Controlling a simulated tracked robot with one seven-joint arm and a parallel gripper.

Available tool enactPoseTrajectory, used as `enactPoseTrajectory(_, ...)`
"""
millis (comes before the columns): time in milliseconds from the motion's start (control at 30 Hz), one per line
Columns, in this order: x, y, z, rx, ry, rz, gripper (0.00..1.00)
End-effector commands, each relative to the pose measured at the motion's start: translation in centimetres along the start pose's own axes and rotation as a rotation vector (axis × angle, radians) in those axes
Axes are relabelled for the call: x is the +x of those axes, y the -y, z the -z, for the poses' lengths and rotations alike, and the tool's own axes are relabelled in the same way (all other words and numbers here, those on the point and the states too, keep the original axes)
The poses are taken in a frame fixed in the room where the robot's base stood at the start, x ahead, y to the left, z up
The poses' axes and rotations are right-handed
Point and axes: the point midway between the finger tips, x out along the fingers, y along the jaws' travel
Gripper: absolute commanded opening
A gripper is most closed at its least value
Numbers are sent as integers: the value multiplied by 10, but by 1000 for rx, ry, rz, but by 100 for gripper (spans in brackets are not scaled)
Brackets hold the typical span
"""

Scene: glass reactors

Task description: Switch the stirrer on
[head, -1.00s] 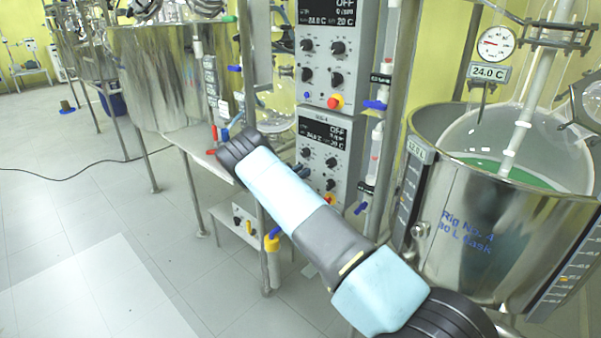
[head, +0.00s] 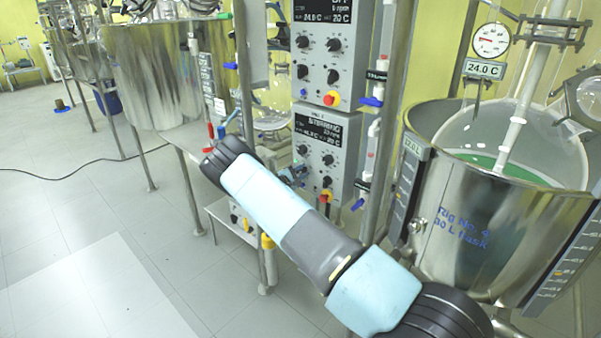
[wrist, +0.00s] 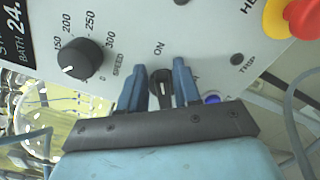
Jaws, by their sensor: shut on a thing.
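The lower control box (head: 348,139) stands on the frame beside rig No. 4; its display (head: 318,132) reads STIRRING. In the wrist view the box's panel (wrist: 215,50) fills the top, with a black rotary switch (wrist: 162,92) below the ON label and a speed knob (wrist: 84,58) to its left. My gripper (wrist: 160,82) has its blue fingers on either side of the rotary switch and is shut on it. The switch's pointer is roughly upright, toward ON. In the head view my gripper is mostly hidden behind my arm.
An upper control box (head: 335,52) sits above, with a red-and-yellow button (head: 331,98). The steel vessel (head: 478,225) of rig No. 4 stands to the right, holding a glass flask with green liquid (head: 500,166). Another vessel (head: 160,75) stands at left. Open floor lies front left.

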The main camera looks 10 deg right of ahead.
Motion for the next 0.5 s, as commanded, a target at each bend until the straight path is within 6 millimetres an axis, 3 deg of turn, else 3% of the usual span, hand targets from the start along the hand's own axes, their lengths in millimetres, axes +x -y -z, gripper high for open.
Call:
enactPoseTrajectory(33,-2,8,4,12,-9,9,2)
enactPoseTrajectory(500,-3,10,5,88,-11,10,2)
